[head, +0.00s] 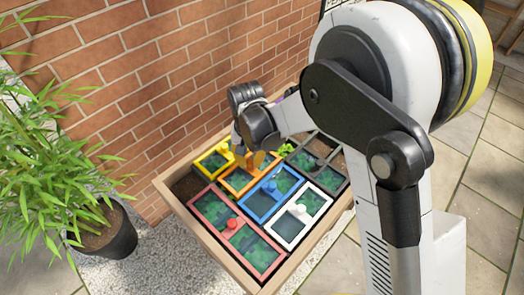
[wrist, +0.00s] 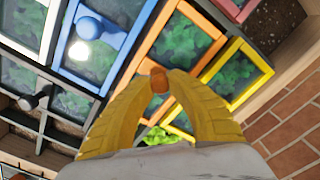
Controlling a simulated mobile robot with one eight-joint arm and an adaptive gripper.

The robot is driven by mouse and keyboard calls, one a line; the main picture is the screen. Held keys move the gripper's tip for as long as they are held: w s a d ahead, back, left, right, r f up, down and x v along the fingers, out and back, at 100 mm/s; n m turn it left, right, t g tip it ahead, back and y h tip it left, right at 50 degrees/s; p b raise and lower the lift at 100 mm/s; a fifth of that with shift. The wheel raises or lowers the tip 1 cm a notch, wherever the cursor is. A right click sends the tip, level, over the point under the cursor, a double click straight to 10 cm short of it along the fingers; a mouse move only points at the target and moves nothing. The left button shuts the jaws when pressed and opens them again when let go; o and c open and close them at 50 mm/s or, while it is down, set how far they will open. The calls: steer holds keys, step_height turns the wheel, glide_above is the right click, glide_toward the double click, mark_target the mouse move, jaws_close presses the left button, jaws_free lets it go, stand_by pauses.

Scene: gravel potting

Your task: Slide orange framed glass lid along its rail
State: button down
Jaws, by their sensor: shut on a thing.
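The orange framed glass lid (head: 238,180) lies in the wooden planter box, between the yellow and blue frames. In the wrist view its glass (wrist: 182,40) shows green leaves beneath. My gripper (wrist: 159,82) has yellow fingers closed around the lid's orange knob (wrist: 159,76), one finger on each side. The rail itself cannot be made out clearly.
Neighbouring lids are yellow (wrist: 238,72), blue (head: 270,188), white (head: 298,215), red (head: 232,224) and dark grey (head: 323,150). The blue knob (wrist: 88,27) stands close by. A brick wall (head: 150,90) runs behind the box. A potted plant (head: 110,240) stands left.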

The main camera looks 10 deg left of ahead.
mark_target(248, 170)
steer(key=shift+s+a, duration=0.35)
steer(key=shift+s, duration=0.2)
steer(key=c, duration=1.2)
jaws_free()
step_height(248, 170, up, 12)
